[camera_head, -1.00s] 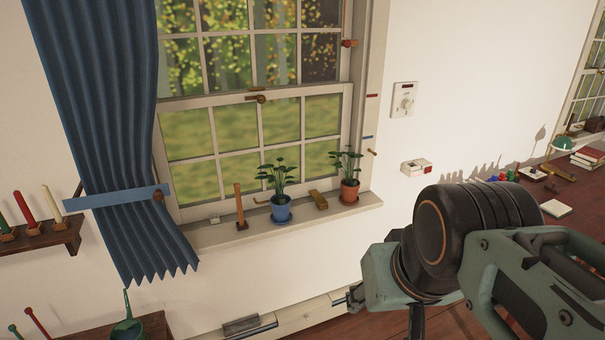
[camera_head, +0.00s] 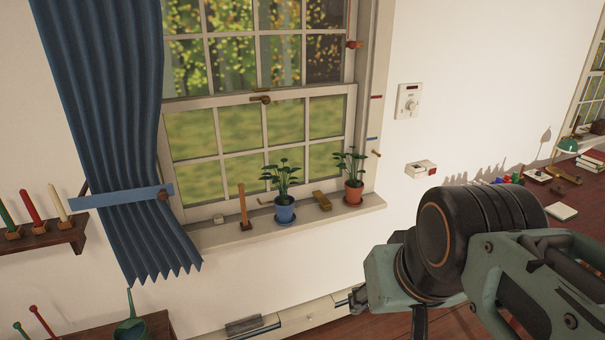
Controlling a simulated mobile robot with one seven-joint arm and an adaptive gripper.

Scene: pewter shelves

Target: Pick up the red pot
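The red pot (camera_head: 353,193) stands upright at the right end of the windowsill, with a leafy green plant (camera_head: 350,163) growing in it. A blue pot (camera_head: 284,212) with a similar plant stands to its left on the same sill. My arm fills the lower right of the picture, below and to the right of the red pot and apart from it. A small part of my gripper (camera_head: 357,299) shows at the arm's left end, below the sill. Its fingers are too small and hidden to read.
The windowsill (camera_head: 235,234) also holds a wooden upright (camera_head: 244,208) and a brass piece (camera_head: 321,201) between the pots. A blue curtain (camera_head: 115,120) hangs at the left. A candle shelf (camera_head: 45,239) is at far left. A red-brown table (camera_head: 585,190) with small objects stands at right.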

